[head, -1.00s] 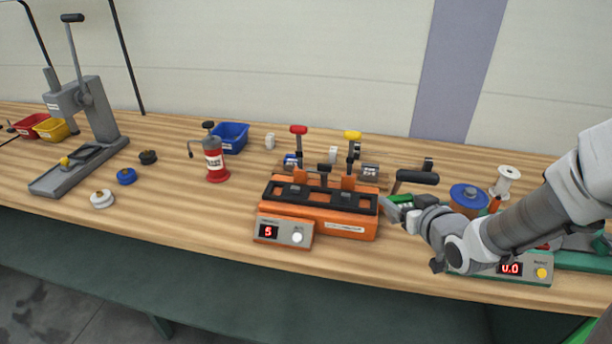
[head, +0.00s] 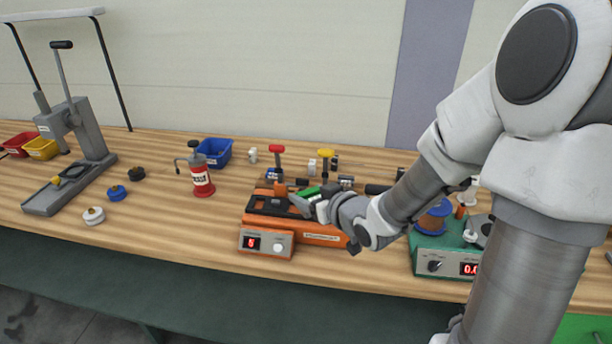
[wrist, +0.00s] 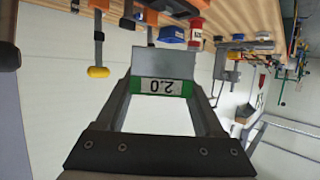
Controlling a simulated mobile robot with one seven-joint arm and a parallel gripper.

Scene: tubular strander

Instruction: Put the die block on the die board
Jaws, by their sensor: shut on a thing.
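The die block is a grey block with a green-edged white label marked 2.0, upside down in the wrist view (wrist: 160,88). My gripper (wrist: 160,100) is shut on it, with a finger on each side. In the head view the block shows as a small green and grey piece (head: 308,192) at the tip of my gripper (head: 312,203). It appears in front of or above the orange machine (head: 318,238); its height is hard to tell. I cannot make out with certainty which thing is the die board.
Red-topped (head: 276,150) and yellow-topped (head: 326,153) clamps stand behind the gripper. A red can (head: 201,182), a blue bin (head: 214,152) and a grey lever press (head: 75,150) are to the left. A green device (head: 440,260) is at right. Bare table lies left of the orange machine.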

